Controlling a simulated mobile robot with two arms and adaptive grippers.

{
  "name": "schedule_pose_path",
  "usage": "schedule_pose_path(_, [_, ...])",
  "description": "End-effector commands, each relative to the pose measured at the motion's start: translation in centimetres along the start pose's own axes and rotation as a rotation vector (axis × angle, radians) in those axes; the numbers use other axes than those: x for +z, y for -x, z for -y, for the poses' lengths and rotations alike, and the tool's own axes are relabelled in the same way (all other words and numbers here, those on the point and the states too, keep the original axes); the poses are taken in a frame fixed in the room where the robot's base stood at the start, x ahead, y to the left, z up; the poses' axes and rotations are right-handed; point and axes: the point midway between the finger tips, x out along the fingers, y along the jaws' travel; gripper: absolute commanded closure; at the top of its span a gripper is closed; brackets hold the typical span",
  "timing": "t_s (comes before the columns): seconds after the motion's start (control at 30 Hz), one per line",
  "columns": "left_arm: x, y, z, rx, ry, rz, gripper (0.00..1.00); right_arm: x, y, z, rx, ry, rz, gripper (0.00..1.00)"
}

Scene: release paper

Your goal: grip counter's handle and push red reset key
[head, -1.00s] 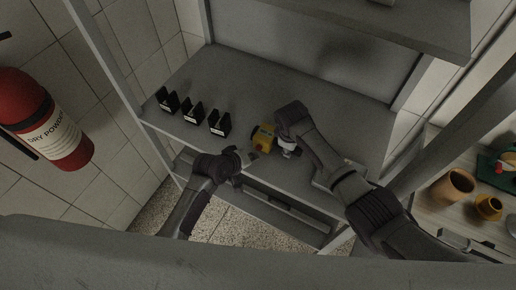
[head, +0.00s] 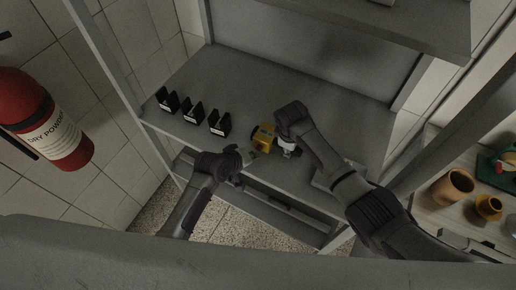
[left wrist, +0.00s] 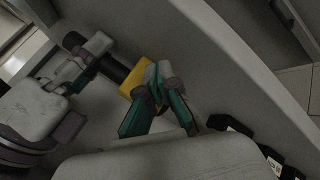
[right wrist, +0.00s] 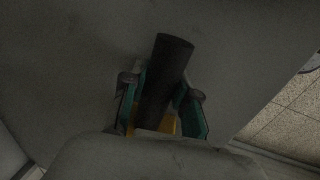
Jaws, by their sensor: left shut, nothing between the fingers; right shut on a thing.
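The yellow counter (head: 262,138) is above the grey shelf board, near its front edge, between my two grippers. Its black handle (right wrist: 165,75) runs between the fingers of my right gripper (right wrist: 160,95), which is shut on it. In the left wrist view the handle (left wrist: 110,66) sticks out from the yellow body (left wrist: 134,82) toward my right gripper (left wrist: 75,82). My left gripper (left wrist: 160,88) is shut and empty, its fingertips right at the counter's body. I cannot tell whether they touch it. The red reset key cannot be made out; the left fingers cover that part.
Several black labelled holders (head: 193,111) stand in a row on the shelf (head: 300,95), left of the counter. A shelf post rises at each side. A red fire extinguisher (head: 45,120) hangs far left. A side table with orange pots (head: 452,186) is at right.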

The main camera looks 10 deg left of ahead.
Motion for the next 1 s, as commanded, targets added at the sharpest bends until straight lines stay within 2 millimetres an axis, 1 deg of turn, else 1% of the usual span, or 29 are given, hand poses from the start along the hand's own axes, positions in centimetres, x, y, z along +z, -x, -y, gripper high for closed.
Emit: schedule_pose_path(1.0, [-0.49, -0.62, -0.48, 0.000, 0.000, -0.001, 1.00, -0.01, 0.00, 0.01, 0.000, 0.000, 0.000, 1.00])
